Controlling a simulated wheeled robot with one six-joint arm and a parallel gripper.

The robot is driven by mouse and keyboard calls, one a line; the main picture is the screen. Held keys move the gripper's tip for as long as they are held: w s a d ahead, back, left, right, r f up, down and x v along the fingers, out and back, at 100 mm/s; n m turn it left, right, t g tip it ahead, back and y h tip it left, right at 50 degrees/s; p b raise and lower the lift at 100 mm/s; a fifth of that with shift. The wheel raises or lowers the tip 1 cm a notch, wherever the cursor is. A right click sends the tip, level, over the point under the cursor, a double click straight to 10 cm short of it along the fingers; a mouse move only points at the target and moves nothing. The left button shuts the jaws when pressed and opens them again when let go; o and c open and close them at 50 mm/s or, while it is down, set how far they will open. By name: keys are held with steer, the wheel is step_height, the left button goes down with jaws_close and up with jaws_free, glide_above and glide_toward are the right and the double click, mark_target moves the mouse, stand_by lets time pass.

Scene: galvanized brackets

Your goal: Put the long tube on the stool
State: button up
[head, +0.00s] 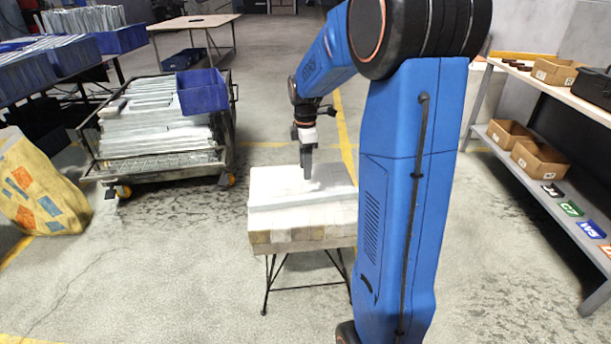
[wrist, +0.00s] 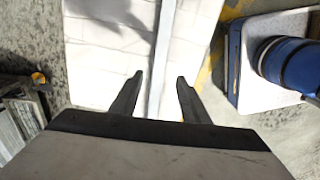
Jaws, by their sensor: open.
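The stool (head: 290,238) stands in the middle of the head view, with a pale block-patterned top and thin dark legs. The long tube (head: 275,204), a pale grey bar, appears to lie across its top. In the wrist view the tube (wrist: 165,45) runs from the top edge down between my fingers, over the white stool top (wrist: 100,60). My gripper (head: 307,177) points down just above the stool. In the wrist view my gripper (wrist: 160,80) is open, one finger on each side of the tube. I cannot tell the exact height gap.
A wheeled cart (head: 165,168) with stacked metal pieces and a blue bin (head: 201,92) stands left of the stool. A yellow bag (head: 40,190) is at far left. A shelf (head: 545,165) with cardboard boxes (head: 540,160) is at right. The floor around the stool is clear.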

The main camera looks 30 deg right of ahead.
steer(key=s+a+r+m+t, duration=0.2)
steer(key=s+a+r+m, duration=0.55)
steer(key=s, duration=0.55)
steer(key=s+a+m+t, duration=0.1)
steer(key=s+a+m, duration=0.2)
steer(key=s, duration=0.5)
steer(key=s+a+m+t, duration=0.1)
steer(key=s+a+m, duration=0.2)
steer(key=s, duration=0.6)
steer(key=shift+a+f+t, duration=0.3)
steer(key=shift+a+t, duration=0.1)
steer(key=shift+a, duration=0.75)
steer(key=shift+s, duration=0.1)
steer(key=shift+c, duration=0.3)
